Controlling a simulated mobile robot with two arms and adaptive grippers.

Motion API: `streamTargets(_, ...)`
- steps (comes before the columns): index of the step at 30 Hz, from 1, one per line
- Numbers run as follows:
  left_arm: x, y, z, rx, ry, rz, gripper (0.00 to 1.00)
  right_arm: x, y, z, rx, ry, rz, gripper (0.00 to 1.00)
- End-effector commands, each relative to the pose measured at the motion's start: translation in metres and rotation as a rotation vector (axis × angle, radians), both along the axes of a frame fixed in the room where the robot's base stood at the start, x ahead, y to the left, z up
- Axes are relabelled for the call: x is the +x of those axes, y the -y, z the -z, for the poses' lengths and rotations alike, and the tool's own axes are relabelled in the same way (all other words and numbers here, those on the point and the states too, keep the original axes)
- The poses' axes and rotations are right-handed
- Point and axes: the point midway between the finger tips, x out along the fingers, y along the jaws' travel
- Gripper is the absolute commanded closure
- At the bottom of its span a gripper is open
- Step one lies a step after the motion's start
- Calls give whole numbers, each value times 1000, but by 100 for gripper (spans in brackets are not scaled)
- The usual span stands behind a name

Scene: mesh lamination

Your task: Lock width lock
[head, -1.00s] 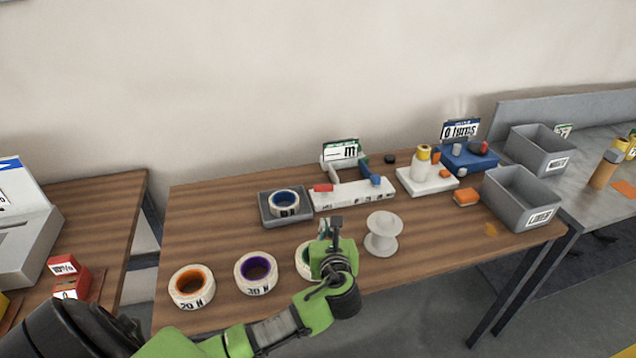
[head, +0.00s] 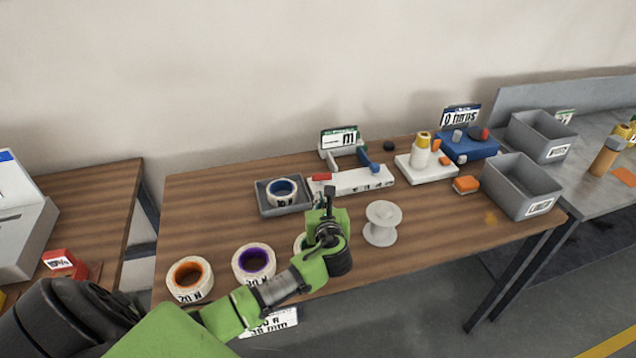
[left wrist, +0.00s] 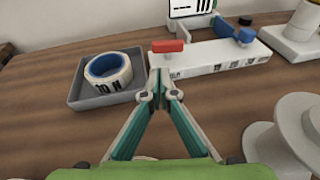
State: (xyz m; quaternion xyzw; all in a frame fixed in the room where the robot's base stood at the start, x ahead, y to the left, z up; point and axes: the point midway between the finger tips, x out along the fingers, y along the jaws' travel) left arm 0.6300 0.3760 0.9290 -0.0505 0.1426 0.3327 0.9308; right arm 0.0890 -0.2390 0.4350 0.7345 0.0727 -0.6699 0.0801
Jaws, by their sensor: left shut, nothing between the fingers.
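The white width gauge (head: 352,181) lies at the back middle of the table. A red block, perhaps the width lock (head: 321,177), sits on its left end; it also shows in the left wrist view (left wrist: 167,46). A blue lever (head: 369,161) stands towards its right. My left gripper (head: 330,193) is shut and empty, in front of the gauge's left part. In the left wrist view its fingertips (left wrist: 160,95) meet just below the red block, apart from it in the picture. My right gripper is not in view.
A grey tray (head: 268,209) with a blue-cored roll (head: 283,191) lies left of the gauge. A white spool (head: 382,224) stands to the right of my gripper. Orange-cored (head: 190,279) and purple-cored (head: 254,263) rolls stand near the front edge. Grey bins (head: 522,185) stand right.

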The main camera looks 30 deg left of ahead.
Motion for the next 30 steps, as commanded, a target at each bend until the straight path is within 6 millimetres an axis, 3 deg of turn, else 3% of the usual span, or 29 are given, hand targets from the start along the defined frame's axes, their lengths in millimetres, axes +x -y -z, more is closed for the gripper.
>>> streamTargets(6, 29, -25, 11, -1, -1, -3, 100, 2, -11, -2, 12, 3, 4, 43)
streamTargets(13, 52, -42, 11, -1, 1, 0, 100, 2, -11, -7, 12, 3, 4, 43)
streamTargets(30, 59, -48, 11, -1, 0, 2, 100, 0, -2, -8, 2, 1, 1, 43)
